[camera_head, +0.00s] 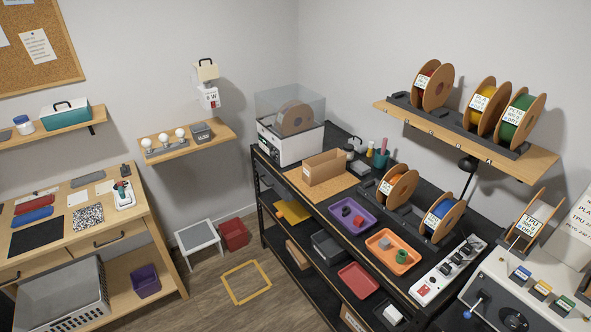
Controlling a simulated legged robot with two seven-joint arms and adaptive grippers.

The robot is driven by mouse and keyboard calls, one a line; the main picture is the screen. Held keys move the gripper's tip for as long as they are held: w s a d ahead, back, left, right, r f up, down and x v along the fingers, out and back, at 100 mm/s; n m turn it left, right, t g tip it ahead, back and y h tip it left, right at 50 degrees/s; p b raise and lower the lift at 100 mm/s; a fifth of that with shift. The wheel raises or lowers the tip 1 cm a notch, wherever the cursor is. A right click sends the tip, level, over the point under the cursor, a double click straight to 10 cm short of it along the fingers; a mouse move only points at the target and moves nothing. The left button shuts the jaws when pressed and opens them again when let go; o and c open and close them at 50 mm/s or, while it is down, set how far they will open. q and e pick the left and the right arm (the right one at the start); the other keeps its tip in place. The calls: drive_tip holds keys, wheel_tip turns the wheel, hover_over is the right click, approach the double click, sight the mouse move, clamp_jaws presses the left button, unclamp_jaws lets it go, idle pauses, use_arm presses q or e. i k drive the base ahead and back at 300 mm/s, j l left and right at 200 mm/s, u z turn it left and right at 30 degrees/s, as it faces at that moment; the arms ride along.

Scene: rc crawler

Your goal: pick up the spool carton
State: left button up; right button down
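An open, narrow brown carton (325,170), which looks like the spool carton, stands upright on a cork mat (345,190) on the black bench. A small white label shows at its left end. The carton's inside is mostly hidden by its walls. Neither of my grippers shows in the head view, and nothing touches the carton.
A white dryer box (290,145) with a clear lid stands behind the carton. A purple tray (338,211), an orange tray (408,260) and spools (397,185) lie to its right.

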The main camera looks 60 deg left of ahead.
sight(318, 169)
drive_tip(key=u, duration=1.85)
